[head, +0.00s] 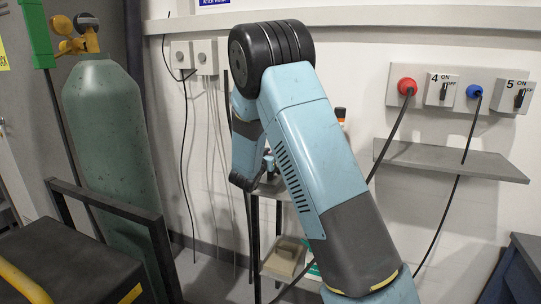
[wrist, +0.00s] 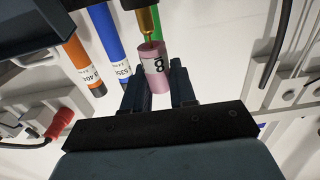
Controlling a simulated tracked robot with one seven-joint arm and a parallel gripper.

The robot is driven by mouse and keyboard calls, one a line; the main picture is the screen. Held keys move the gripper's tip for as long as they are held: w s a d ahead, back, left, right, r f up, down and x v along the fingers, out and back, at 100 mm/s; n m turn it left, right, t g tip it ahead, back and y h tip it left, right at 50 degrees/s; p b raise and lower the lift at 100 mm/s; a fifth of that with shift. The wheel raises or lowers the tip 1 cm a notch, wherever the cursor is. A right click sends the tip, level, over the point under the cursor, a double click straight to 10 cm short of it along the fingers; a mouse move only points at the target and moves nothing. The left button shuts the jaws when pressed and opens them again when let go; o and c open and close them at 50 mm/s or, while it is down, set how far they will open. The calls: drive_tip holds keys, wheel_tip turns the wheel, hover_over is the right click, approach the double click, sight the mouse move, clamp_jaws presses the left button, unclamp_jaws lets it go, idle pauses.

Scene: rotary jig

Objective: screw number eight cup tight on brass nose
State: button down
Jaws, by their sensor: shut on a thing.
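In the wrist view my gripper (wrist: 158,82) is shut on a pink cup (wrist: 154,80) with a white label that reads 8. One finger lies on each side of it. The brass nose (wrist: 149,22) is at the far end of the cup, in line with it, and appears to meet it. How deep the nose sits in the cup cannot be told. In the head view my own arm hides the cup and the nose, and my gripper cannot be made out clearly there.
In the head view, a gas cylinder (head: 108,130) stands left and a wall shelf (head: 455,161) is at right.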

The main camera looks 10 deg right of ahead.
drive_tip(key=shift+f, duration=1.35)
idle(1.0)
drive_tip(key=m+g+h, duration=0.3)
drive_tip(key=g+h, duration=0.1)
drive_tip(key=shift+a+m, duration=0.1)
drive_tip(key=shift+m, duration=0.2)
drive_tip(key=m+g+h, duration=0.1)
drive_tip(key=m+g, duration=0.1)
drive_tip(key=g, duration=0.1)
drive_tip(key=m+g+h, duration=0.1)
drive_tip(key=m+g, duration=0.1)
drive_tip(key=g, duration=0.1)
drive_tip(key=shift+w+f+m+h, duration=0.1)
drive_tip(key=shift+m+h, duration=0.2)
drive_tip(key=shift+h, duration=0.1)
drive_tip(key=m+g, duration=0.1)
drive_tip(key=g, duration=0.1)
drive_tip(key=m+g, duration=0.1)
drive_tip(key=g, duration=0.2)
drive_tip(key=shift+m+h, duration=0.3)
drive_tip(key=shift+m, duration=0.1)
drive_tip(key=m+g, duration=0.2)
drive_tip(key=g, duration=0.1)
drive_tip(key=m+g+y, duration=0.1)
drive_tip(key=m+g, duration=0.2)
drive_tip(key=g, duration=0.1)
drive_tip(key=shift+y, duration=0.4)
